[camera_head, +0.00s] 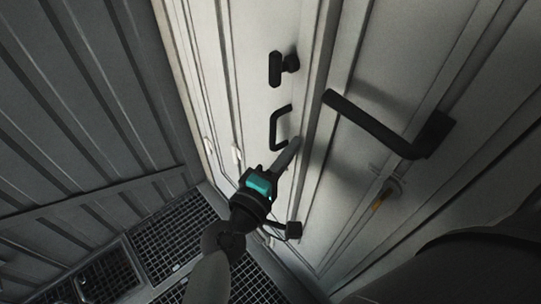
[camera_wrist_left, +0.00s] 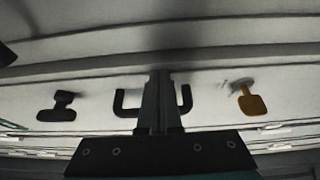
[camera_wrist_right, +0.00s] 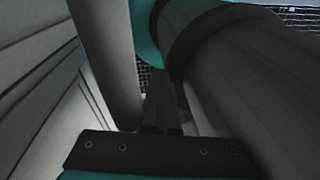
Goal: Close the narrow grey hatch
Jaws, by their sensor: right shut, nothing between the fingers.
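The narrow grey hatch appears to be the pale upright panel (camera_head: 252,60) left of the thick seam in the head view. It carries a black knob (camera_head: 276,69) and, below it, a black U-shaped handle (camera_head: 274,128). I cannot tell whether the panel is flush with its frame. My left gripper (camera_head: 294,146) is at the lower end of this handle, its fingers together. In the left wrist view these fingers (camera_wrist_left: 160,95) cover the middle of the handle (camera_wrist_left: 126,108); contact is unclear. My right gripper (camera_wrist_right: 162,105) is shut and empty, beside my own arm links.
A wider door (camera_head: 400,60) with a long black lever handle (camera_head: 370,122) stands to the right. An orange-tipped latch (camera_head: 378,203) is below the lever. A yellow paddle (camera_wrist_left: 252,103) shows in the left wrist view. A ribbed dark wall (camera_head: 70,90) and grated floor (camera_head: 170,235) lie left.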

